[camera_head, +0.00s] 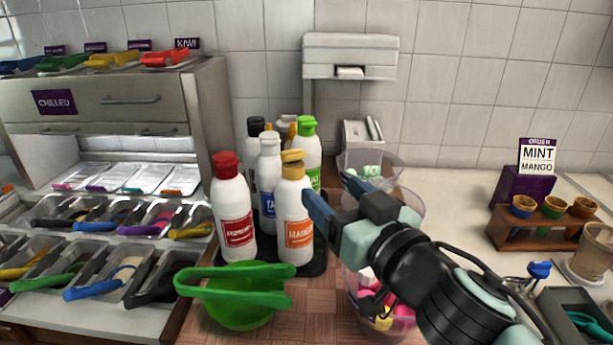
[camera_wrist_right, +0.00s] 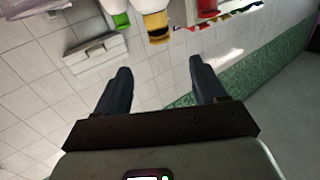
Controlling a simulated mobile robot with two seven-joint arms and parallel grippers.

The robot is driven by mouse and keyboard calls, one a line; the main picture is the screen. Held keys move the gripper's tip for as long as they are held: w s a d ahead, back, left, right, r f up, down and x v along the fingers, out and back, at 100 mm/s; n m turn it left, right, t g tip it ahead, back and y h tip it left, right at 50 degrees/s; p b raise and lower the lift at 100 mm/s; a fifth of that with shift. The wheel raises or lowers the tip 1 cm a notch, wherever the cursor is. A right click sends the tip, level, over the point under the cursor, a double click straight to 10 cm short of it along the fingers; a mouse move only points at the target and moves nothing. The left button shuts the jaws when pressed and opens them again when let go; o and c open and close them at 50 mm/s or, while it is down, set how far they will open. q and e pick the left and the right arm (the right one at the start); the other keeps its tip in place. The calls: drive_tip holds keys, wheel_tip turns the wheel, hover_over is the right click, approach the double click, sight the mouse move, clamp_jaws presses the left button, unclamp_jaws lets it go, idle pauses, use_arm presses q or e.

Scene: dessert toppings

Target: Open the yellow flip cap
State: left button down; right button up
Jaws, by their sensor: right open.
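A white squeeze bottle with an orange label (camera_head: 298,225) stands upright at the front of a bottle group in the head view. Its yellow flip cap (camera_head: 293,168) is on top; I cannot tell for sure whether the lid is fully shut. My right gripper (camera_head: 336,194) is open and empty, just right of this bottle, its fingers pointing toward the bottles and apart from the cap. In the right wrist view the yellow cap (camera_wrist_right: 157,32) shows upside down, beyond the gap between the open fingers (camera_wrist_right: 160,70). My left gripper is not in view.
A red-capped bottle (camera_head: 235,215), a blue-label bottle (camera_head: 268,185) and a green-capped bottle (camera_head: 308,150) stand close around it. A green bowl (camera_head: 240,312) with green tongs (camera_head: 235,273) is in front. Clear tubs (camera_head: 412,205) stand behind and below my right gripper.

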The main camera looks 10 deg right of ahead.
sight(298, 154)
drive_tip(key=x, duration=0.4)
drive_tip(key=p+x, duration=0.1)
drive_tip(key=x, duration=0.3)
drive_tip(key=p+x, duration=0.1)
drive_tip(key=x, duration=0.3)
drive_tip(key=shift+w+r, duration=0.2)
drive_tip(key=shift+r, duration=0.05)
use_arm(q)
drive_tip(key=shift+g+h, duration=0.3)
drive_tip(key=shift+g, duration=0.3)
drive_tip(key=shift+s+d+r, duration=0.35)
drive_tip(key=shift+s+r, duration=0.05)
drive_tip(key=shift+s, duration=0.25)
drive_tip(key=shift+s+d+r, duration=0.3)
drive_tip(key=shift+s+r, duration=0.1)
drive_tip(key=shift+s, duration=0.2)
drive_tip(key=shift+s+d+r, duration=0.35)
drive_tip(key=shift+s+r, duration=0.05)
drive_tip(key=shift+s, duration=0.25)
use_arm(e)
drive_tip(key=shift+w+a+f, duration=0.1)
drive_tip(key=shift+w+a, duration=0.1)
drive_tip(key=shift+w, duration=0.3)
